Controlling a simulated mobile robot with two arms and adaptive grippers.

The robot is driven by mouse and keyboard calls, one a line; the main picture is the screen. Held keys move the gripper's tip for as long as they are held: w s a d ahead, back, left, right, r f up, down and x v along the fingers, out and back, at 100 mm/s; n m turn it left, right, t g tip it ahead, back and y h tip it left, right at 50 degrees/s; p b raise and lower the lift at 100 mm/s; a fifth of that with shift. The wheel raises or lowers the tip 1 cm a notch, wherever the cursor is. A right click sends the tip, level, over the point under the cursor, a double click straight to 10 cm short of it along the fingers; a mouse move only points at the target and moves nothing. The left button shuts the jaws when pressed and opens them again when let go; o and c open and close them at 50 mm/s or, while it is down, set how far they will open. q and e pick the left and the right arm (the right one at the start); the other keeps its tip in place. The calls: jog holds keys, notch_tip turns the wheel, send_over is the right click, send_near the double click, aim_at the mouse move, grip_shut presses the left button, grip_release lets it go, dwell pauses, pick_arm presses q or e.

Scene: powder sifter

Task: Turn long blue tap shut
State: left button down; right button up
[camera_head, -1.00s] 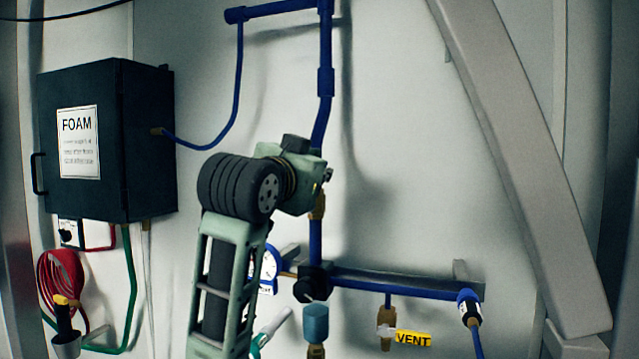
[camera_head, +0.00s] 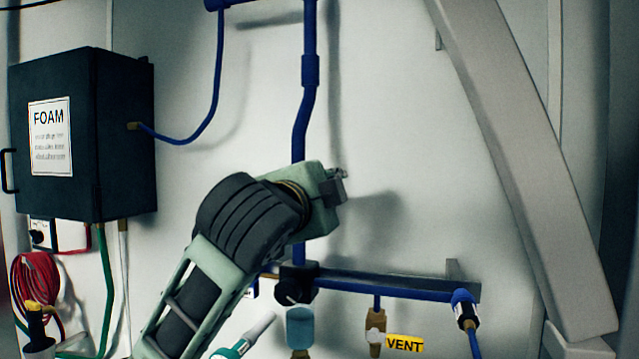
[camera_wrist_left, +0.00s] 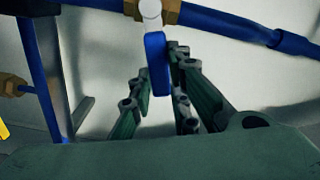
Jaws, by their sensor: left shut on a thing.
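The long blue tap handle (camera_wrist_left: 157,63) hangs from a brass valve body (camera_wrist_left: 172,11) on a blue pipe (camera_wrist_left: 222,20) in the left wrist view. The handle lies roughly crosswise to that pipe. My left gripper (camera_wrist_left: 161,72) has its fingers on either side of the handle and is shut on it. In the head view my left gripper (camera_head: 334,184) is in front of the upright blue pipe (camera_head: 303,120); its wrist hides the tap and most of the fingers. My right gripper is not in view.
A black FOAM box (camera_head: 105,135) hangs on the wall at left. A lower blue pipe (camera_head: 400,291) carries a black valve (camera_head: 297,284) and a brass VENT tap (camera_head: 375,333). A grey diagonal beam (camera_head: 525,170) crosses at right. The wall between pipe and beam is bare.

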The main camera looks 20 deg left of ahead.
pick_arm(q)
jog(key=shift+d+f+m, duration=0.15)
jog(key=shift+f+m, duration=0.5)
jog(key=shift+m, duration=0.3)
jog(key=shift+d+f+m, duration=0.1)
jog(key=shift+f+m, duration=0.55)
jog(key=shift+m, duration=0.3)
jog(key=c, duration=1.6)
grip_release()
jog(key=shift+c, duration=0.2)
